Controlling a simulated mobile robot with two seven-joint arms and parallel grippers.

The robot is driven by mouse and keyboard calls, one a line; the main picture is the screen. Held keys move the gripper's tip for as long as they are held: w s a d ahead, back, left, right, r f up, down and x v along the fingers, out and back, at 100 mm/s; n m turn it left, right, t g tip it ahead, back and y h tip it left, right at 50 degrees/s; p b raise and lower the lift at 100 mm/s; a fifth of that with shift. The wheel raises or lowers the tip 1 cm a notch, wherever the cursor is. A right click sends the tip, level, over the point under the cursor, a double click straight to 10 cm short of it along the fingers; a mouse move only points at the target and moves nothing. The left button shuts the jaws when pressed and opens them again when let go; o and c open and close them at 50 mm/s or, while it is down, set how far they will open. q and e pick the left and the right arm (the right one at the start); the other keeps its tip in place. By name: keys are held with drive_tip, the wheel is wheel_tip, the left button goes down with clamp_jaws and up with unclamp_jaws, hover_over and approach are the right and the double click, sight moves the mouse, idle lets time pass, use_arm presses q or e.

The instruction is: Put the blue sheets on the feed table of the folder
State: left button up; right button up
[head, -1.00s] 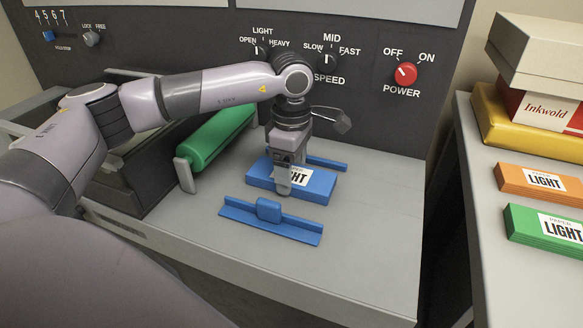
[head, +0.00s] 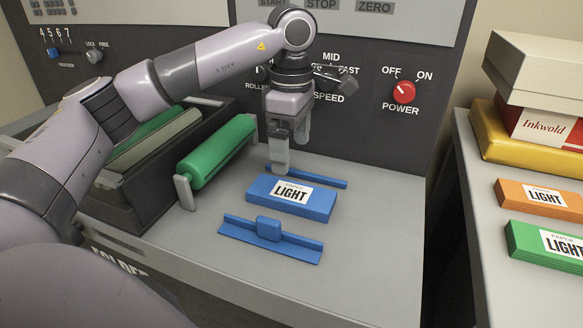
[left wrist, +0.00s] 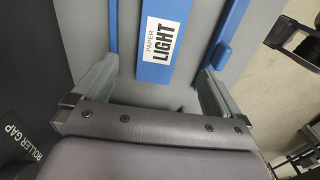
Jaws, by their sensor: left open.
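The blue sheets (head: 291,197), a flat stack with a white label reading LIGHT, lie on the grey feed table (head: 370,250) of the folder. They lie between a blue front guide (head: 270,238) and a blue back guide (head: 320,176). My left gripper (head: 290,158) is open and empty above the back of the stack, apart from it. In the left wrist view the stack (left wrist: 128,50) shows beyond the two spread fingers. My right gripper is in neither view now.
A green roller (head: 217,150) and a dark tray (head: 120,205) stand left of the stack. The control panel with a red power knob (head: 403,92) rises behind. On a side table at right lie orange sheets (head: 540,198), green sheets (head: 545,240) and boxes (head: 540,85). The feed table's front right is clear.

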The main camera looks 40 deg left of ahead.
use_arm(q)
wheel_tip(320, 180, up, 2)
drive_tip(key=shift+r, duration=0.2)
idle(0.4)
